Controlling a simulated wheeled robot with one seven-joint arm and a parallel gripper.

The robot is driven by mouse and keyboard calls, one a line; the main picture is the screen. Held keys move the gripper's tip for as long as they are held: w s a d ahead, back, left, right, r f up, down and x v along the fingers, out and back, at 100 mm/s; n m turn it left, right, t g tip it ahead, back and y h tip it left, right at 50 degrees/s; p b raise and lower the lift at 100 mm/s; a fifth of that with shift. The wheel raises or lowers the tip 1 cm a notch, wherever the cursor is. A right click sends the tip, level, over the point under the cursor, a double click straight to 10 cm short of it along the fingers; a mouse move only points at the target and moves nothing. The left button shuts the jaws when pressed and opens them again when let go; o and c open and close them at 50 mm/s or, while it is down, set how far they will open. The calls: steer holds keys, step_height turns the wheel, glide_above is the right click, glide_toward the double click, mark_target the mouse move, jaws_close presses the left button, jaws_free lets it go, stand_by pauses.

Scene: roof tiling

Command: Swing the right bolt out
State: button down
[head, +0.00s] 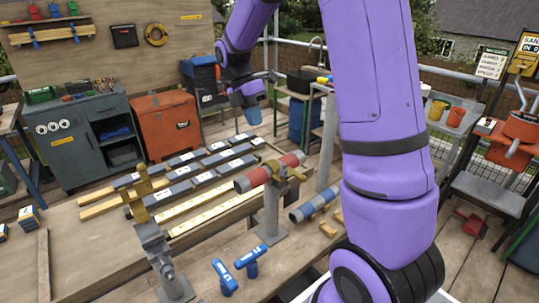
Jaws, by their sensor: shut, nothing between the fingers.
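A second brass piece (141,192) stands upright at the top of a grey post (160,250) to the left. The bolts are too small to single out, so I cannot tell which is the right bolt or how it sits. My gripper (250,112) is at the end of my purple arm, above and behind the red pipe. It is shut and empty, apart from the clamp.
A grey and blue pipe (314,207) lies right of the middle post. Dark tiles (190,175) lie on wooden battens behind. An orange cabinet (168,125) stands at the back. My arm covers much of the right side.

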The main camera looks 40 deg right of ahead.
mark_target(268, 163)
stand_by(0.3)
steer(key=x, duration=1)
steer(key=shift+s+d, duration=0.25)
steer(key=shift+s, duration=0.95)
steer(key=shift+s+d, duration=0.2)
steer(key=shift+s, duration=0.6)
